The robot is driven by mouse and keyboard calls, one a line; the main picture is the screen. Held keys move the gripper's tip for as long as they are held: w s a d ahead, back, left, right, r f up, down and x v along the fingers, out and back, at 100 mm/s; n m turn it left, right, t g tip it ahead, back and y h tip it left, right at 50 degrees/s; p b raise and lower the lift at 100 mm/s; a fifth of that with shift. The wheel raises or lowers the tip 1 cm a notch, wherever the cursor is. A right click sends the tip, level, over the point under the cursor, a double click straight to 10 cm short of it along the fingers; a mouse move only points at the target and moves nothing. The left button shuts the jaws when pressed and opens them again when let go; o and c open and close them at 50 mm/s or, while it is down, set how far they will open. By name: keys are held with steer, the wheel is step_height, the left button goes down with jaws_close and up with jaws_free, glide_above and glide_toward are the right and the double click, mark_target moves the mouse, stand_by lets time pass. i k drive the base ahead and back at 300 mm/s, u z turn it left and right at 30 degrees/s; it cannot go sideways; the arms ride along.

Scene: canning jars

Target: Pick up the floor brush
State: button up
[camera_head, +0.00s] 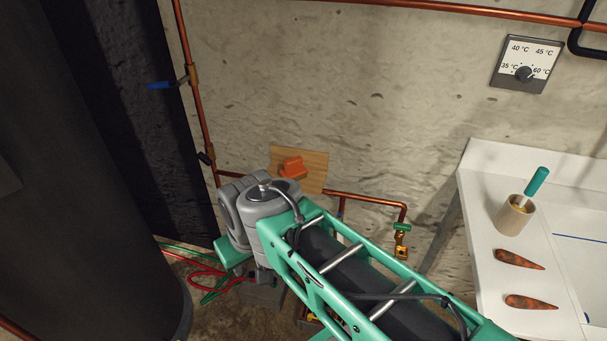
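I cannot make out a floor brush for certain in the head view. My own green and grey arm reaches from the lower right to the middle and hides much of the floor. My gripper does not show; the far end of the arm is behind its grey joint. A teal-handled tool (536,181) stands tilted in a tan cup (514,216) on the white counter (487,192); its lower end is hidden in the cup, so I cannot tell what tool it is.
Two rusty-brown pointed pieces (519,259) lie on the counter. Copper pipes (203,110) run along the concrete wall. An orange piece (291,168) is on a wooden board (315,168). A large dark cylinder (85,200) fills the left. Red and green hoses (205,271) lie low beside it.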

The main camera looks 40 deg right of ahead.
mark_target(294, 169)
steer(key=i, duration=0.5)
steer(key=u, duration=1)
